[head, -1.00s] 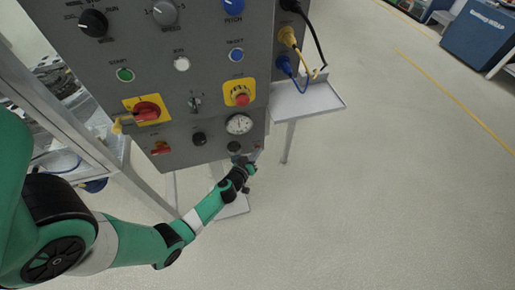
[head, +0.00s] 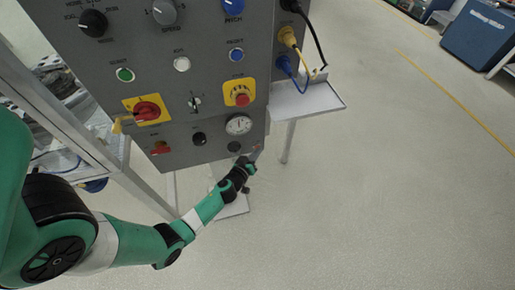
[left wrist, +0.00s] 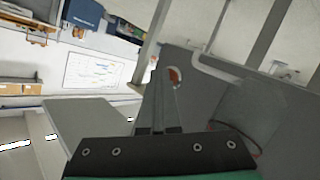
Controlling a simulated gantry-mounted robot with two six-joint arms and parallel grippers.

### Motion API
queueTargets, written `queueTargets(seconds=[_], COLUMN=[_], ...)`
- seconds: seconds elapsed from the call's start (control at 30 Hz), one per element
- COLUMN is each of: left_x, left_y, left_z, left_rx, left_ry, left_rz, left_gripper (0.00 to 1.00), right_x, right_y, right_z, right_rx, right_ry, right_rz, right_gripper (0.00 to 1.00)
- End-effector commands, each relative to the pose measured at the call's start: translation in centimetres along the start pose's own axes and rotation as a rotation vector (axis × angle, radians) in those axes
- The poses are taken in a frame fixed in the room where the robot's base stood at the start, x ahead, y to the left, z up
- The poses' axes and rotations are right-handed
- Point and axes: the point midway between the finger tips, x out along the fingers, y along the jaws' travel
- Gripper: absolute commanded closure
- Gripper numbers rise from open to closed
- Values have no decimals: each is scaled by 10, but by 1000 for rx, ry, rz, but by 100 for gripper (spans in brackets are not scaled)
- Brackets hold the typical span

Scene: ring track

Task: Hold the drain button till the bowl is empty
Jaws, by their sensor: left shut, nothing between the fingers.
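My left gripper (head: 256,154) is at the lower right corner of the grey control panel, just below the round pressure gauge (head: 238,125). In the left wrist view its two fingers (left wrist: 165,75) are together with nothing between them. A clear, see-through bowl (left wrist: 245,118) with a reddish rim shows at the right of that view, beside the fingers. Whether it holds liquid I cannot tell. A small orange-red round part in a pale ring (left wrist: 174,76) shows by the fingertips; I cannot tell whether it is the drain button or whether they touch it. My right gripper is not in view.
The panel (head: 185,158) carries several knobs, a red rotary switch (head: 147,111) and a red stop button (head: 241,98). A small metal shelf (head: 310,103) juts out at its right under yellow, blue and black cables. The floor (head: 390,190) at the right is clear.

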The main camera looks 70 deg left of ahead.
Motion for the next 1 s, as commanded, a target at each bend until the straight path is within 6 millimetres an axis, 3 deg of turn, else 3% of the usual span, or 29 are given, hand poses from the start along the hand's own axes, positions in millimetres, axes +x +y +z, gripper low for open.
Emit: queueTargets(seconds=[1.0], left_x=[-8], left_y=[6], left_z=[7], left_rx=[1], left_ry=[1], left_rz=[1], left_gripper=[100], right_x=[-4], right_y=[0], right_z=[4], right_rx=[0], right_ry=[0], right_rz=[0], right_gripper=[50])
